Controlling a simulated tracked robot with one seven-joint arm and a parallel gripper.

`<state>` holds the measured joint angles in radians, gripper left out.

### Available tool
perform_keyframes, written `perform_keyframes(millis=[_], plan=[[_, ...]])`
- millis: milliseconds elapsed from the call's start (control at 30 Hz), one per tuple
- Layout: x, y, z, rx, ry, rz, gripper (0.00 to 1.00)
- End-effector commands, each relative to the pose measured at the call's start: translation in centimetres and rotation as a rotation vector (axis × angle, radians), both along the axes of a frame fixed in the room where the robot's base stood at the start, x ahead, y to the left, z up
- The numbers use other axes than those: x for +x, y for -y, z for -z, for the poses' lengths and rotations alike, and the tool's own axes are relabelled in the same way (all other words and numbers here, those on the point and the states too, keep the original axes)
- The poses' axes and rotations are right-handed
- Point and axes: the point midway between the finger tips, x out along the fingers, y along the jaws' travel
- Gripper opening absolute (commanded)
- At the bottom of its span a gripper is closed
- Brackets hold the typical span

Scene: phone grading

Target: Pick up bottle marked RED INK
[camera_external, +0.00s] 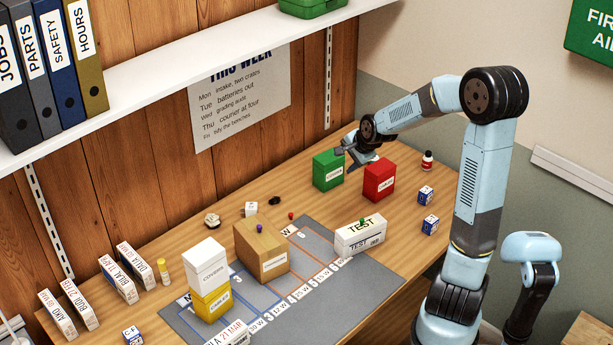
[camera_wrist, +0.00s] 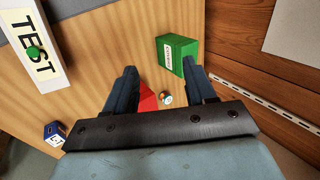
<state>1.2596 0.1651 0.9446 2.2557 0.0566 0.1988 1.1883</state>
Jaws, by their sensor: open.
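A small red bottle (camera_external: 427,161) with a black cap and a pale label stands on the bench's far right side, beyond the red box. Its lettering is too small to read. My gripper (camera_external: 359,158) is open and empty, above the bench by the green and red boxes, apart from the bottle. In the wrist view my gripper's fingers (camera_wrist: 159,72) are spread wide. A small round white-and-orange thing (camera_wrist: 166,99) shows between them beside the red box; I cannot tell what it is. The red bottle is not recognisable in the wrist view.
A green box (camera_external: 328,169) and a red box (camera_external: 379,181) stand beneath my gripper. Blue-and-white boxes (camera_external: 427,195) are near the right edge. A white TEST box (camera_external: 360,236) stands on the grey mat (camera_external: 378,262). The shelf (camera_external: 200,62) overhangs the back.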

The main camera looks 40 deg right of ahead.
Motion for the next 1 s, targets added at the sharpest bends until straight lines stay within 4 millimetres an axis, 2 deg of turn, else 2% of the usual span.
perform_keyframes(millis=[33,267,567,767,1000], plan=[[0.3,1.3,0.4,0.046,0.025,0.051,0.55],[1.6,6.1,0.3,0.248,0.169,0.278,0.55],[1.4,13.8,-2.4,0.530,0.409,0.578,0.55],[-0.4,19.9,-5.9,0.728,0.604,0.768,0.55],[-4.9,27.4,-11.2,0.954,0.863,0.958,0.55]])
